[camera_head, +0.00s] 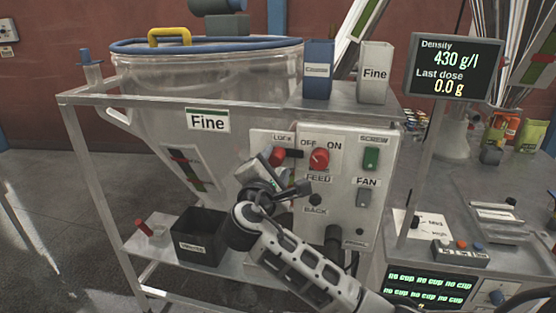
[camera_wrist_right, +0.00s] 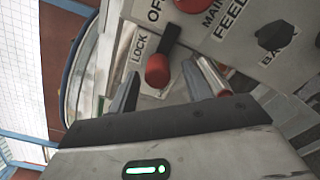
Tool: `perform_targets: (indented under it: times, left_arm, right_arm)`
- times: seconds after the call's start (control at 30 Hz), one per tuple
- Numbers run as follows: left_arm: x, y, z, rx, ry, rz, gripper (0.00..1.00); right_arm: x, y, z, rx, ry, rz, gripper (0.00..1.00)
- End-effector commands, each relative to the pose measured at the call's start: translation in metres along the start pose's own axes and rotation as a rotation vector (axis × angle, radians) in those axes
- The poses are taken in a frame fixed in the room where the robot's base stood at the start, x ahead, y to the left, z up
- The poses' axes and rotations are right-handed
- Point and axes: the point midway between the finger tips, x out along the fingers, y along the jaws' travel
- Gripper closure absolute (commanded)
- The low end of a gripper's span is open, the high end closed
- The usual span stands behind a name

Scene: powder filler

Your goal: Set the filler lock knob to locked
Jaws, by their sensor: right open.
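The filler lock knob (camera_head: 278,156) is red with a black bar and sits under the LOCK label on the white control panel (camera_head: 345,215). In the head view its bar points right, toward the red OFF/ON knob (camera_head: 319,159). In the right wrist view the lock knob (camera_wrist_right: 158,70) shows its red end between the finger lines, with the black bar running up and right. My right gripper (camera_head: 273,172) is open in front of it, one finger on each side in the wrist view (camera_wrist_right: 166,88). I cannot tell whether a finger touches it. My left gripper is out of view.
The clear hopper (camera_head: 190,75) rises to the left. A dark bin (camera_head: 203,238) stands on the lower shelf.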

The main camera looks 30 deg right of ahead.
Motion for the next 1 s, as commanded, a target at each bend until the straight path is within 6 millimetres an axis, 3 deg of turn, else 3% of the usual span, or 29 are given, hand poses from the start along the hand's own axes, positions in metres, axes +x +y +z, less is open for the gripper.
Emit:
perform_targets:
  times: [0.3, 0.5, 0.7, 1.0]
  left_arm:
    - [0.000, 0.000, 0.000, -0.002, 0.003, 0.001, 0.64]
    - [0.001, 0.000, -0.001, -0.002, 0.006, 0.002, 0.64]
    - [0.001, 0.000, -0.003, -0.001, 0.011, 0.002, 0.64]
    - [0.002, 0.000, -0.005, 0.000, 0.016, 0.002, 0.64]
  right_arm:
    - [-0.080, -0.001, -0.001, 0.001, 0.005, -0.003, 0.51]
    - [-0.114, -0.002, -0.001, -0.003, 0.003, -0.003, 0.51]
    - [-0.128, -0.001, 0.000, -0.003, 0.000, -0.003, 0.51]
    - [-0.129, -0.001, 0.000, -0.004, -0.001, -0.002, 0.51]
